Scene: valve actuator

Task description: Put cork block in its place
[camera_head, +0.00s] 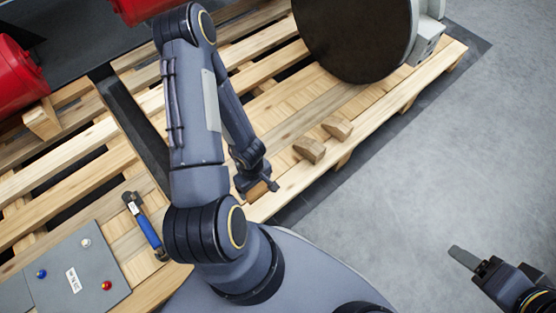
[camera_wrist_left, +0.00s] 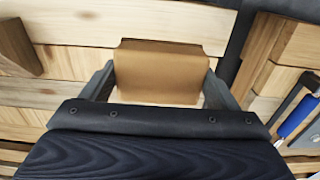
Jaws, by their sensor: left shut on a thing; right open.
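My left gripper (camera_head: 259,187) is shut on a brown cork block (camera_head: 257,192), over the front part of the wooden pallet. In the left wrist view the cork block (camera_wrist_left: 160,72) sits between the two fingers of the left gripper (camera_wrist_left: 158,85). I cannot tell whether the block touches the pallet. Two similar brown blocks lie on the pallet to the right, a nearer one (camera_head: 309,149) and a farther one (camera_head: 337,127). My right gripper (camera_head: 466,262) is at the lower right over the grey floor, open and empty, with one finger clearly showing.
A large dark disc-shaped part (camera_head: 355,35) stands on the pallet (camera_head: 400,88) at the back. A blue-handled hammer (camera_head: 147,228) and a grey panel with coloured buttons (camera_head: 70,272) lie at the left. Red cylinders (camera_head: 18,75) are at the far left. Grey floor (camera_head: 460,150) at the right is clear.

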